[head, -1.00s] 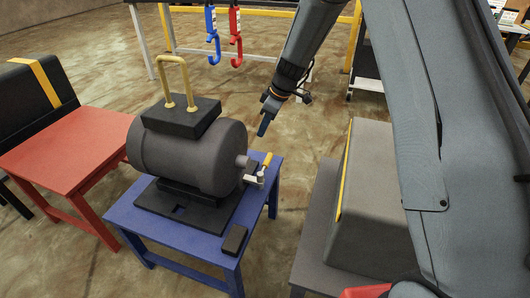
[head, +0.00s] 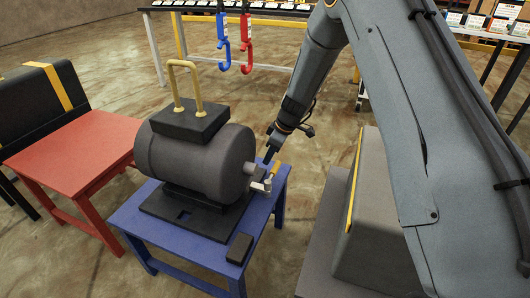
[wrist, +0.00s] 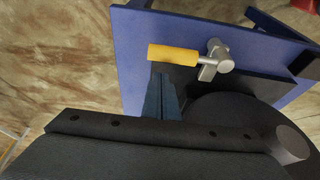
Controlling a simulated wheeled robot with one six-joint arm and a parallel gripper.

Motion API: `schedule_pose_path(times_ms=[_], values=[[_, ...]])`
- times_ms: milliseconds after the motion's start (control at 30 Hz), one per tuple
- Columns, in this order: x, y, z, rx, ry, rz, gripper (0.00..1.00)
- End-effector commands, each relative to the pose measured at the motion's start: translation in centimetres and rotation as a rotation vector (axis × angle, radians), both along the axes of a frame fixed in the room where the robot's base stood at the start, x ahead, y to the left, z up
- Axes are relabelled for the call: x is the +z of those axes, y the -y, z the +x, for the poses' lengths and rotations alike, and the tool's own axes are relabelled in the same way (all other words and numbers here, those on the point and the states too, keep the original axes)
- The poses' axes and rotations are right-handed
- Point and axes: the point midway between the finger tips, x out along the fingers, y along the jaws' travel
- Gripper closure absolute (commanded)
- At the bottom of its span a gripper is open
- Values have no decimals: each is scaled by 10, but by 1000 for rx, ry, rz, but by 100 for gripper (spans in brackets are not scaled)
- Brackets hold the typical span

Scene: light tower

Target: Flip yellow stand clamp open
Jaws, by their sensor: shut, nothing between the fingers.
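The yellow clamp handle (wrist: 173,54) sits on a grey metal clamp (wrist: 213,62) at the edge of the blue stand (wrist: 150,20). In the head view the yellow handle (head: 276,169) is small, at the right end of the dark grey cylinder. My gripper (wrist: 166,78) is shut and empty, its fingertips just beside the handle in the wrist view. In the head view my gripper (head: 269,154) is just above and left of the handle. I cannot tell whether the fingers touch it.
The dark cylinder (head: 205,160) with a yellow top handle (head: 184,85) rests on the blue stand. A small black block (head: 239,248) lies at its front corner. A grey housing (head: 375,220) stands to the right, a red table (head: 75,155) to the left. Blue and red hooks hang behind.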

Motion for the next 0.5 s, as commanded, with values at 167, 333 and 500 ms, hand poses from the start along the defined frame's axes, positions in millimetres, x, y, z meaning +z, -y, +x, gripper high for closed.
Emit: schedule_pose_path(times_ms=[167, 333, 500], values=[[-4, 12, -6, 0, -1, -1, 100], [-4, 14, -7, 2, -2, 0, 100], [-4, 14, -7, 2, -2, 0, 100]])
